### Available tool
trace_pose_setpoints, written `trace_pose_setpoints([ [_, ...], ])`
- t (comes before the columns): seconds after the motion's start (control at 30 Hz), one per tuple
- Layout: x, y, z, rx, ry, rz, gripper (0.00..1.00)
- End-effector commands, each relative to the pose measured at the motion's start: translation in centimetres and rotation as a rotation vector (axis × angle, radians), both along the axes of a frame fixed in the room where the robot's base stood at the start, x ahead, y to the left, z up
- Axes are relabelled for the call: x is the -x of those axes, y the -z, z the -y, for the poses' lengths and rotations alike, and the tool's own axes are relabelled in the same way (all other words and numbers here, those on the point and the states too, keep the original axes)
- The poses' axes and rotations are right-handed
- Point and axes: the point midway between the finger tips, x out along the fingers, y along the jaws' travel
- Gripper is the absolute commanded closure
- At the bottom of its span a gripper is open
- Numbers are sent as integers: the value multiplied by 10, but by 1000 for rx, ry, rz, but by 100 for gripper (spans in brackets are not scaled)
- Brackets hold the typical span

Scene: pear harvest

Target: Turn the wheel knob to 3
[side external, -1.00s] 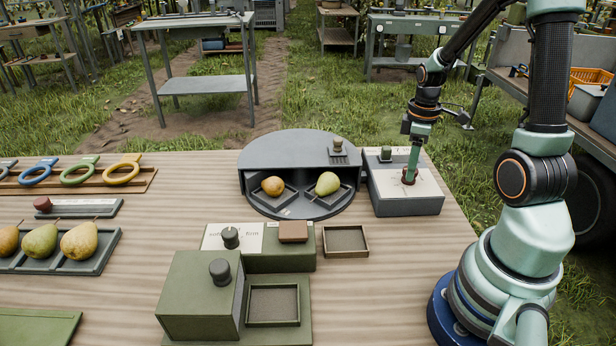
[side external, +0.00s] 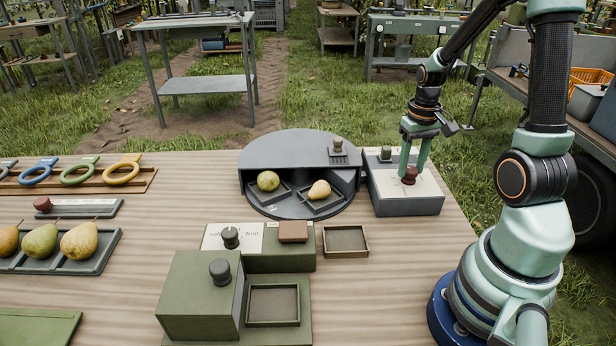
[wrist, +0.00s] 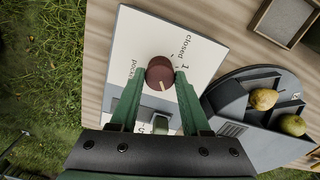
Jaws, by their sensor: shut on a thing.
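The wheel knob (wrist: 158,70) is a dark red cap on the white plate (wrist: 138,40) of a grey box. In the wrist view its pale pointer line aims downward and slightly right, away from the printed "1" and "closed". In the side view the knob (side external: 409,175) sits under my gripper (side external: 410,172). My gripper (wrist: 156,80) is shut on the knob, one finger on each side. The grey wheel housing (side external: 290,145) stands left of the box. Its opening shows a greenish pear (side external: 268,181) and a yellow pear (side external: 319,190). Other plate markings are hidden by the fingers.
A small green knob (side external: 386,154) stands on the box behind my gripper. An empty small tray (side external: 345,240) and a green box with a dark knob (side external: 231,237) lie in front. A pear tray (side external: 68,252) and colored rings (side external: 80,172) are at left.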

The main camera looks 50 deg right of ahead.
Motion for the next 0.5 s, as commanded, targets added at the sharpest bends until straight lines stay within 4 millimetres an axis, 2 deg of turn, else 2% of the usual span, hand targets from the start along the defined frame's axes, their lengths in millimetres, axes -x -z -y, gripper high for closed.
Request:
trace_pose_setpoints([
  [0.2,0,0,0,1,144,2,100],
  [0.5,-1,0,1,2,253,3,100],
])
